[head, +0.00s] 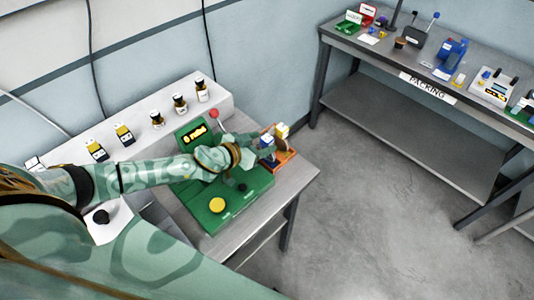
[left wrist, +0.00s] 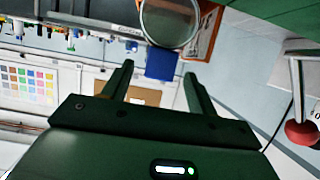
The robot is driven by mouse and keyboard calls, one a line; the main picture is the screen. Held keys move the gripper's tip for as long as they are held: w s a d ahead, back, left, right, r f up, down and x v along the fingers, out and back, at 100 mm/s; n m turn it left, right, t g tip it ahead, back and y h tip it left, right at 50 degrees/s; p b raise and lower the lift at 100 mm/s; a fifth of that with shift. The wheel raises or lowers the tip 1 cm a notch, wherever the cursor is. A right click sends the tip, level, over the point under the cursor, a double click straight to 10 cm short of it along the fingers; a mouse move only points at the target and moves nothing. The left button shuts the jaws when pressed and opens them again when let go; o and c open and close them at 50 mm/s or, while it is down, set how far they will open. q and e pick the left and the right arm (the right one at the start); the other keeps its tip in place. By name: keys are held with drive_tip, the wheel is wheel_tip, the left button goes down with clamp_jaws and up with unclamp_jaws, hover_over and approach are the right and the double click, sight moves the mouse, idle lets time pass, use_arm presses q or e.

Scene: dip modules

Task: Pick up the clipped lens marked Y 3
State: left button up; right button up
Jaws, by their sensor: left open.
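In the head view my left gripper (head: 262,150) is over the green station's far right corner, beside an orange tray (head: 287,160). A blue piece (head: 267,141) and a yellow-and-white piece (head: 282,131) show there. My right gripper is not in view.
The green station (head: 232,207) carries a yellow button (head: 217,205), a dark knob and a lit display (head: 195,135). A red ball-topped lever (head: 214,114) rises behind my wrist. Several small modules stand on the white ledge (head: 137,112). A packing bench (head: 435,75) is far right.

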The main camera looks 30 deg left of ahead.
sight(263, 143)
use_arm(q)
drive_tip(key=x, duration=0.3)
drive_tip(key=shift+w+d+f, duration=0.1)
drive_tip(key=shift+w+f, duration=0.05)
drive_tip(key=shift+f, duration=0.15)
drive_tip(key=shift+r, duration=0.1)
drive_tip(key=c, duration=0.4)
clamp_jaws()
